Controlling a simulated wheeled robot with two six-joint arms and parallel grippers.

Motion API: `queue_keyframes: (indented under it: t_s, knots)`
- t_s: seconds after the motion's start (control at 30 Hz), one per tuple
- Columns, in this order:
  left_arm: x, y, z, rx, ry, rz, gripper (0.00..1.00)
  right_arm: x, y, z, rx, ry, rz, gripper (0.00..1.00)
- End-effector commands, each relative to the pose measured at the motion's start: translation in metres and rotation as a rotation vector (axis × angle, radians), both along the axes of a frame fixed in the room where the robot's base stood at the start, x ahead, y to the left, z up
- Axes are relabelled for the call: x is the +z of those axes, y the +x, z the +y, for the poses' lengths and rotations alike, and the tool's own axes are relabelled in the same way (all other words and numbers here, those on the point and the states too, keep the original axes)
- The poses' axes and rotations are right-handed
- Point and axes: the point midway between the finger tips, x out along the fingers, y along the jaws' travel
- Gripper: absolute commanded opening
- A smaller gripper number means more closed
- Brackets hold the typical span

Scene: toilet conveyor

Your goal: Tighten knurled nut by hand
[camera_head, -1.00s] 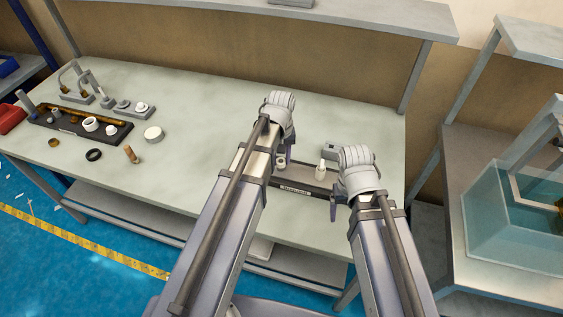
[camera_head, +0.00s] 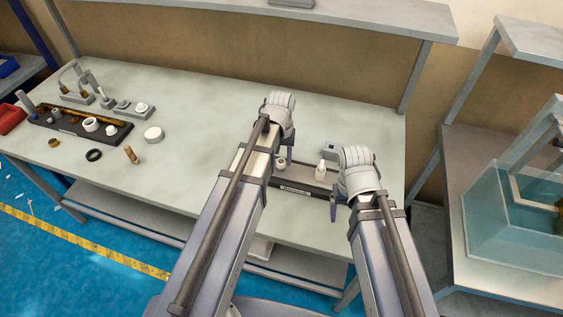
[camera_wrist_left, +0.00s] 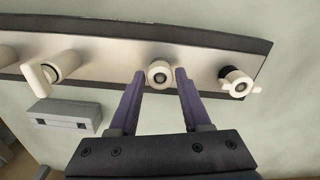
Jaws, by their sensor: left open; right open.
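A long metal fixture plate with a dark edge (camera_head: 296,189) lies on the bench under my arms. A round nut or collar (camera_wrist_left: 160,73) with a dark centre sits on the middle of the plate, and it also shows in the head view (camera_head: 281,162). My left gripper (camera_wrist_left: 160,76) is open, with one finger on each side of this nut and small gaps visible. In the head view, my left gripper (camera_head: 283,152) is partly covered by its own arm. My right gripper (camera_head: 334,207) is open at the plate's right end, mostly hidden by its wrist.
A white fitting with a lever (camera_wrist_left: 40,78) and a winged fitting (camera_wrist_left: 237,82) stand on the plate. A grey block (camera_wrist_left: 66,116) lies beside it. A dark tray of parts (camera_head: 80,128) and a white disc (camera_head: 153,134) are at the left. The bench middle is clear.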

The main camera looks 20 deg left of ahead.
Motion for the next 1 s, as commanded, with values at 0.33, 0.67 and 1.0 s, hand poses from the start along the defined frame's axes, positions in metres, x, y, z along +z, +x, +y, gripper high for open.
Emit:
queue_keyframes:
  t_s: [0.33,0.67,1.0]
  knots:
    - [0.026,0.0,0.0,0.001,0.0,0.0,0.48,0.026,0.0,0.0,0.0,0.0,0.0,0.8]
    - [0.029,0.0,0.0,0.001,0.0,0.0,0.48,0.029,0.0,0.0,0.0,0.0,0.0,0.8]
    - [0.029,0.0,0.0,0.001,0.0,0.0,0.83,0.029,0.0,0.0,0.0,0.0,0.0,0.8]
